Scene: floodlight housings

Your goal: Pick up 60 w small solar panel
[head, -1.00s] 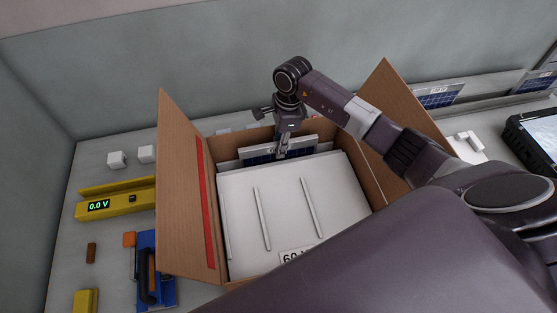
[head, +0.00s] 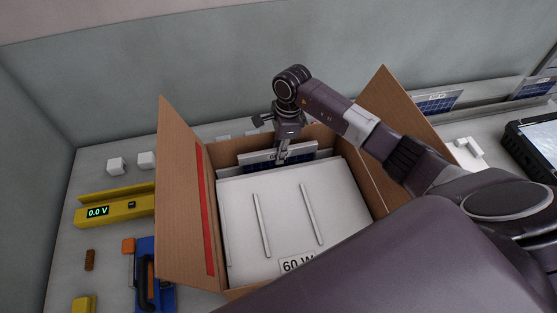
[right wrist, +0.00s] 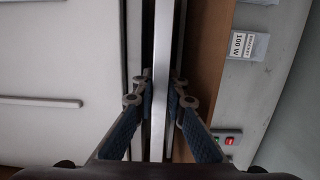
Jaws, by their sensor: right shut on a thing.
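An open cardboard box (head: 187,200) holds panels standing on edge. The front one is a large white panel (head: 270,215) with raised strips and a label reading 60 W, partly cut off by my arm. Behind it, near the back wall of the box, is a blue-celled solar panel (head: 250,160) with a pale frame; its lower part is hidden. My right gripper (head: 281,158) points down and is shut on the top edge of this rear panel. In the right wrist view, the fingers (right wrist: 160,95) are on both sides of a silver frame edge (right wrist: 161,40). My left gripper is out of view.
The box flaps stand up at left and right (head: 405,115). Left of the box are a yellow meter (head: 115,210) reading 0.0 V, white blocks (head: 147,160) and a blue tool holder (head: 150,280). More solar panels (head: 438,102) and a dark-framed screen (head: 535,145) are at right.

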